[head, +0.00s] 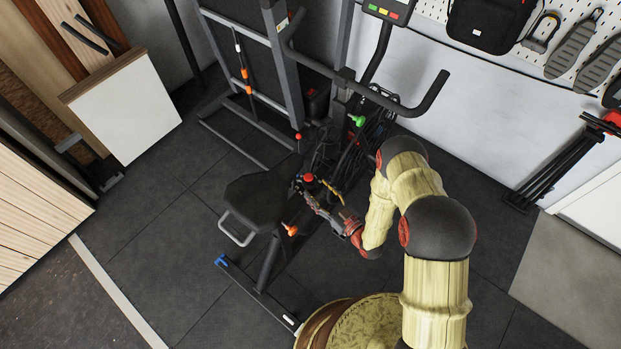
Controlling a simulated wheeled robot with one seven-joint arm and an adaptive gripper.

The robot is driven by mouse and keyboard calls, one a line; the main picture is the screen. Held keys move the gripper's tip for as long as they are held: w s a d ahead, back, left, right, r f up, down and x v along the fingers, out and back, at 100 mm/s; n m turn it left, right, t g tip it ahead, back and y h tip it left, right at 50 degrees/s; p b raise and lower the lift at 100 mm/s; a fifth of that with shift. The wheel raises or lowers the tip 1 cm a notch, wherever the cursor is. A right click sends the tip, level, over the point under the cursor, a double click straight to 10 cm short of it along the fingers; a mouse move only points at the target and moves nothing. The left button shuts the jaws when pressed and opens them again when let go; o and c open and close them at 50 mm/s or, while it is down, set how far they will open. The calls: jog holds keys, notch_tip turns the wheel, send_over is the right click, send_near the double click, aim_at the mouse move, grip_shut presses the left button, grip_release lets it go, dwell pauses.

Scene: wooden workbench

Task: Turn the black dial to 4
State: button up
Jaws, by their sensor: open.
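I cannot make out the black dial or any numbers on it in the head view. A dark exercise machine with a black padded seat (262,200) stands in front of me. My gripper (309,191) reaches up and left to the machine, beside the seat and close to a red-topped knob (309,177). The gripper is open, but its fingertips are small and dark against the machine. I cannot tell whether they touch anything. Dark cables and frame parts behind it hide details there.
A green knob (357,120) and an orange knob (290,230) stick out of the machine. A curved handlebar (410,109) rises behind my arm. A white panel (124,107) stands at left, a folded black tripod (565,158) at right. Dark floor (168,262) is clear at lower left.

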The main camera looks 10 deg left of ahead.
aim_at(313, 186)
jog(key=b+x, duration=0.1)
jog(key=x, duration=0.4)
jog(key=shift+w+a, duration=0.3)
jog(key=shift+c, duration=1.3)
jog(key=shift+t, duration=0.3)
jog(key=c, duration=0.9)
